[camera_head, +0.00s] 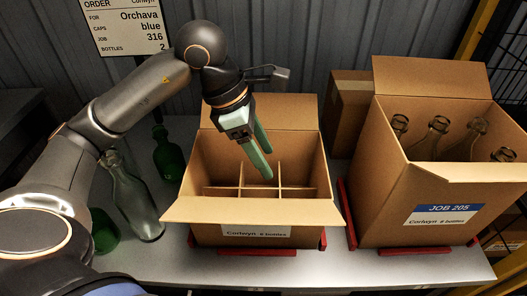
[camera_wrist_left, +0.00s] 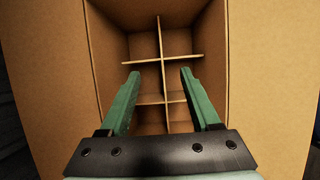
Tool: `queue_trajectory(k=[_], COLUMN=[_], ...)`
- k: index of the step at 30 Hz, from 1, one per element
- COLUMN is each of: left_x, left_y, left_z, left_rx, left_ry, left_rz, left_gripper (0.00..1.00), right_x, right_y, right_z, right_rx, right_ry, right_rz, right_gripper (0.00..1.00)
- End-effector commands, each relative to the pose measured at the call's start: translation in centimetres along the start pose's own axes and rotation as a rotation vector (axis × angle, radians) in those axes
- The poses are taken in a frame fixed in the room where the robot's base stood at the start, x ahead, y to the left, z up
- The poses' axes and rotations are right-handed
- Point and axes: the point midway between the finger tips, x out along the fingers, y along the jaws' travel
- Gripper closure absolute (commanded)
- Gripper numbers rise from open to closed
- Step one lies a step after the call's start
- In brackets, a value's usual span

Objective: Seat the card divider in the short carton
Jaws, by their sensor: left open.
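The short carton (camera_head: 205,215) stands open on the bench in the middle of the head view, its flaps spread. The card divider (camera_head: 280,187) is inside it, its crossed strips forming several compartments. It also shows in the left wrist view (camera_wrist_left: 163,62), low between the carton walls, and looks about level. I cannot tell whether it touches the floor. My left gripper (camera_head: 265,163) reaches down into the carton from above. Its green fingers (camera_wrist_left: 158,75) are apart with nothing between them, above the divider. My right gripper is not in view.
A taller carton (camera_head: 390,205) labelled JOB 205 holds several clear bottles at right. A clear bottle (camera_head: 135,205) and green bottles (camera_head: 167,155) stand left of the short carton, near my arm. Red corner guides (camera_head: 258,252) border the carton. An order sign (camera_head: 128,25) hangs behind.

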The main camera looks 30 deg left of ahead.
Motion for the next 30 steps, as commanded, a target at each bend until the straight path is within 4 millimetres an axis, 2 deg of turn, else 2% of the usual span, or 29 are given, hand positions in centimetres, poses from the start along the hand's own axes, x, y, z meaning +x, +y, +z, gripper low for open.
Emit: queue_trajectory(k=[11,30], left_x=[-0.6,-5.4], left_y=[0.0,0.0], left_z=[0.3,2.2], left_rx=[0.0,-0.001], left_ry=[-0.001,0.0], left_rz=[0.001,0.002], left_gripper=[0.35,0.35], right_x=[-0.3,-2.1], right_y=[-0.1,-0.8], right_z=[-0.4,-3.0], right_rx=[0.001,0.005], right_ry=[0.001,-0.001], right_rz=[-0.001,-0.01], right_gripper=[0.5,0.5])
